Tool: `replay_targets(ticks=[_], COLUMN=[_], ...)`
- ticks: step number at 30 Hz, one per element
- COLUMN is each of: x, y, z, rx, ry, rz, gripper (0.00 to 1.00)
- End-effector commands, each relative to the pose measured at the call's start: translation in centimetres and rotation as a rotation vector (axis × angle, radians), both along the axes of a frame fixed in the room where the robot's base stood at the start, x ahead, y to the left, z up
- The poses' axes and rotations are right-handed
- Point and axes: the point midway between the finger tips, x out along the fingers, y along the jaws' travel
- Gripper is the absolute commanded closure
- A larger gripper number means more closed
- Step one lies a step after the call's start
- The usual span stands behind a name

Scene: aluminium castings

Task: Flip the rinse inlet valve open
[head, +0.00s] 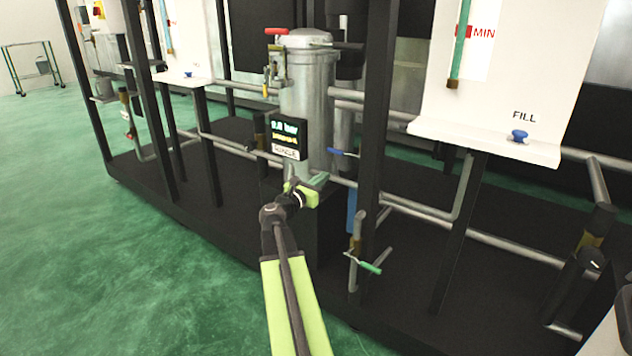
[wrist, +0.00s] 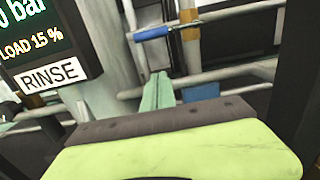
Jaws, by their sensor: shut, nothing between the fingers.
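A small valve with a blue lever (head: 343,152) sits on the pipework right of the steel filter vessel. In the wrist view its blue lever (wrist: 153,33) points left, roughly crosswise to the brass body (wrist: 190,42). It is the valve closest to the RINSE sign (head: 285,151), which also shows in the wrist view (wrist: 52,75); no label on the valve itself is readable. My gripper (head: 321,180) is below the blue lever, in front of the vessel. In the wrist view my gripper's fingers (wrist: 157,90) are together and empty, apart from the lever.
The steel vessel (head: 308,105) has a red-handled valve (head: 278,31) at its top. A black upright post (head: 373,110) stands just right of the blue lever. A green-handled valve (head: 368,266) is lower right. Grey pipes (head: 430,208) cross behind. Green floor is clear at left.

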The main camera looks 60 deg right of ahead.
Motion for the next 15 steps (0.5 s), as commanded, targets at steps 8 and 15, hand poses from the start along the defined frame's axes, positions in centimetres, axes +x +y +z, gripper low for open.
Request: replay_targets(ticks=[8,15], x=[0.1,0.0], y=[-4.5,-4.8], z=[2.6,4.2], rx=[0.000,0.000], ry=[0.000,-0.001], rz=[0.001,0.001], gripper=[1.00,1.00])
